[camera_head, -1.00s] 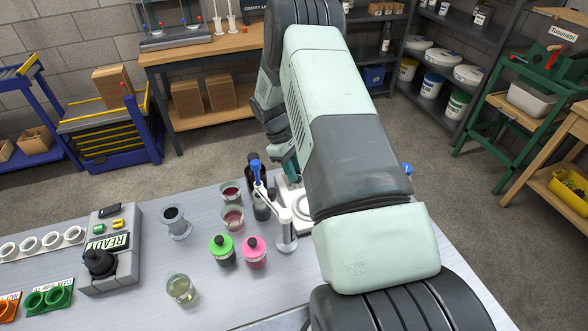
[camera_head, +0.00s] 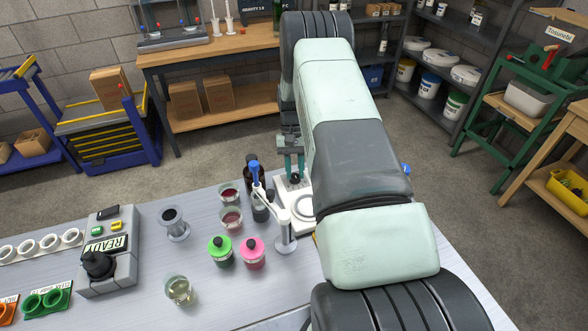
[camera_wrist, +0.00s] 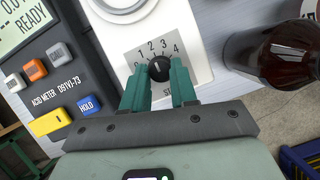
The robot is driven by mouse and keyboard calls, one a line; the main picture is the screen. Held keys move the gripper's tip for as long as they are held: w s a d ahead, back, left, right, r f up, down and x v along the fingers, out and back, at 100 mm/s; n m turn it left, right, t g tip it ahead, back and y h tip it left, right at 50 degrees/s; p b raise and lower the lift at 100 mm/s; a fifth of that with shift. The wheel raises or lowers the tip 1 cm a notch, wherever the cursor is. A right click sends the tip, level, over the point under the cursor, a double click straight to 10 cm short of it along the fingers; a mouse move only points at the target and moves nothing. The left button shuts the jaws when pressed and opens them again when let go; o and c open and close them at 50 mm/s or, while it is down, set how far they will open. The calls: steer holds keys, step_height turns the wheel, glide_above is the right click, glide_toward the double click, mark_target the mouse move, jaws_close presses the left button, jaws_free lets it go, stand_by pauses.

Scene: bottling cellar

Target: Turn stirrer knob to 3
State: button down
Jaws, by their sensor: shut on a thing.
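The stirrer (camera_head: 284,196) is a white flat unit at the table's far edge, partly hidden by my arm. Its black knob (camera_wrist: 159,68) sits on a panel (camera_wrist: 130,38) with printed numbers; 1, 2, 3 and 4 are readable in the wrist view. A small pale mark on the knob points roughly up, near 2 and 3; I cannot tell exactly where. My gripper (camera_wrist: 159,86) has its green fingers on both sides of the knob, shut on it. In the head view my gripper (camera_head: 294,164) comes down over the knob end of the stirrer.
A brown bottle (camera_wrist: 275,55) stands right of the panel in the wrist view, and an acid meter (camera_wrist: 55,85) is to the left.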

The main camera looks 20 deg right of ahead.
steer(key=m+y, duration=0.1)
steer(key=m, duration=0.2)
steer(key=m+t+y, duration=0.1)
steer(key=m, duration=0.1)
steer(key=shift+s+d+m, duration=0.1)
steer(key=shift+d+m, duration=0.05)
steer(key=shift+m, duration=0.25)
stand_by(0.4)
steer(key=c, duration=0.9)
jaws_free()
steer(key=shift+r, duration=0.1)
steer(key=v, duration=1)
steer(key=shift+r, duration=0.3)
steer(key=shift+d, duration=0.15)
